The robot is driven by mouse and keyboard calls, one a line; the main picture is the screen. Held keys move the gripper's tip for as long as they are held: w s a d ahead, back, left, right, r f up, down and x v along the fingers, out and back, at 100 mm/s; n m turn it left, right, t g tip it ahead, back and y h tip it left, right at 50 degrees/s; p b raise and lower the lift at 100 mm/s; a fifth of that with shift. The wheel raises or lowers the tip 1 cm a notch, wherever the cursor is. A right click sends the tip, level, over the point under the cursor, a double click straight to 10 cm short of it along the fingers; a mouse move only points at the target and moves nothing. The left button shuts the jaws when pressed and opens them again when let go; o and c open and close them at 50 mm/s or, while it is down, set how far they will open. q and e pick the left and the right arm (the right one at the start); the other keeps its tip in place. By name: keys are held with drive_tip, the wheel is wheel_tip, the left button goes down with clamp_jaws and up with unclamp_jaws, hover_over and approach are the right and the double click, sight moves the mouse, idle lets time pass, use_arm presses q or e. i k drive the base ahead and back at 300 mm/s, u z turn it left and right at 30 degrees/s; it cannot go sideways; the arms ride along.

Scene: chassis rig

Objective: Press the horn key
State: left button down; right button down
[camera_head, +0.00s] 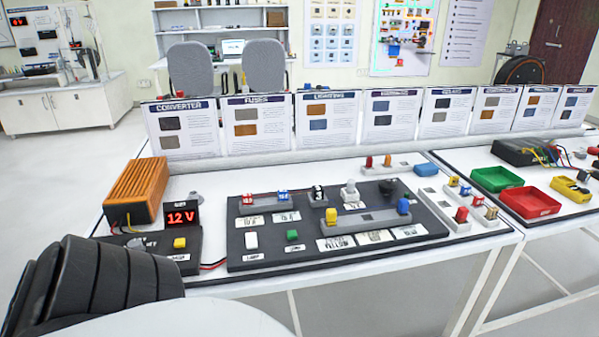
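A dark control board (330,262) lies on the white table. On its front left part are a white key (251,240) and a small green key (292,236), each with a small label below it. The labels are too small to read surely, so I cannot tell for certain which is the horn key. A black part (390,187) at the board's back right may be the horn. Neither of my grippers is in view, and nothing touches the keys.
An orange converter (136,191), a red "12 V" display (181,217) and a yellow key (180,243) stand left of the board. Printed cards (260,122) line the table's back. Green (497,179) and red trays (528,203) are at right. Space above the board is clear.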

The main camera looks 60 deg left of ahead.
sight(291, 235)
drive_tip(key=u, duration=0.9)
drive_tip(key=i, duration=0.85)
drive_tip(key=u, duration=1)
